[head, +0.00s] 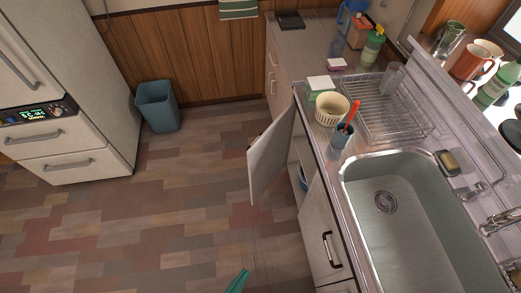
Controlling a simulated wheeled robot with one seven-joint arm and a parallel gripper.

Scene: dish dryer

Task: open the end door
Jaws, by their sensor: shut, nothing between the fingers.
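A pale cabinet door (270,163) under the counter stands open, swung out over the floor. A nearer cabinet door (319,232) with a dark handle is closed. I cannot tell for sure which is the end door. My gripper (239,281) shows as a teal tip at the bottom edge, shut and empty. It is over the floor, apart from both doors. Most of it is out of frame.
A bin (158,107) and a fridge (62,80) stand at the left. The floor (150,220) between is clear.

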